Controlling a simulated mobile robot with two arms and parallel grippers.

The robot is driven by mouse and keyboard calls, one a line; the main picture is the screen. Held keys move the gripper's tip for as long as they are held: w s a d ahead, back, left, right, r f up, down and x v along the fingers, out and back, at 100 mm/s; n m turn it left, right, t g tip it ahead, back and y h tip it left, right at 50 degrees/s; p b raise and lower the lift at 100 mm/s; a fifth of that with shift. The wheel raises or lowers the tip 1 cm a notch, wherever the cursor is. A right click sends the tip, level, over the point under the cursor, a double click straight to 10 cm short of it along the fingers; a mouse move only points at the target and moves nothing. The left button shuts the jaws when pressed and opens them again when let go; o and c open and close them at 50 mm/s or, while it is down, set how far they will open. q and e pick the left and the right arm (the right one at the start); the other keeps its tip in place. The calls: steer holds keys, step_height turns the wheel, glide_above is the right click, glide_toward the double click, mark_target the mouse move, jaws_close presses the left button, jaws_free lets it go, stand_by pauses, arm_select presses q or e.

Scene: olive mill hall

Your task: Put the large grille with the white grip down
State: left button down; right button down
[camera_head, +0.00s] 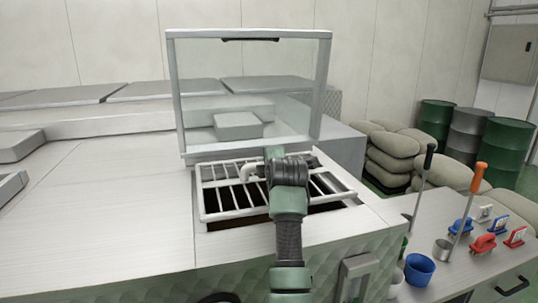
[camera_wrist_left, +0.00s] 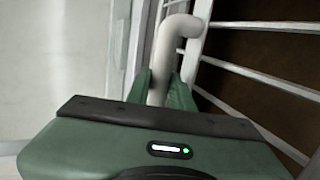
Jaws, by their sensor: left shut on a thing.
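The large metal grille (camera_head: 228,197) is at the square opening in the steel machine top in the head view. Its bars also show at the right of the left wrist view (camera_wrist_left: 245,72). The dark brown inside of the opening shows between the bars and below the near edge. I cannot tell whether the grille rests on the rim or hangs slightly above it. The bent white grip (camera_wrist_left: 164,62) stands between the green fingers of my left gripper (camera_wrist_left: 165,88), which is shut on it. In the head view my left gripper (camera_head: 275,158) hides part of the grille.
A framed clear guard (camera_head: 249,93) stands upright behind the opening. At the lower right, a side table (camera_head: 455,272) holds a blue cup (camera_head: 419,270), handled tools and small coloured items. Sacks (camera_head: 392,158) and drums (camera_head: 503,150) stand beyond.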

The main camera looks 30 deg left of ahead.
arm_select(q)
steer(key=shift+w+a+f+p, duration=0.1)
steer(key=shift+f+p, duration=0.45)
steer(key=shift+f, duration=1)
steer(key=c, duration=1.6)
jaws_free()
steer(key=shift+f, duration=0.3)
steer(key=o, duration=0.4)
steer(key=shift+c, duration=0.2)
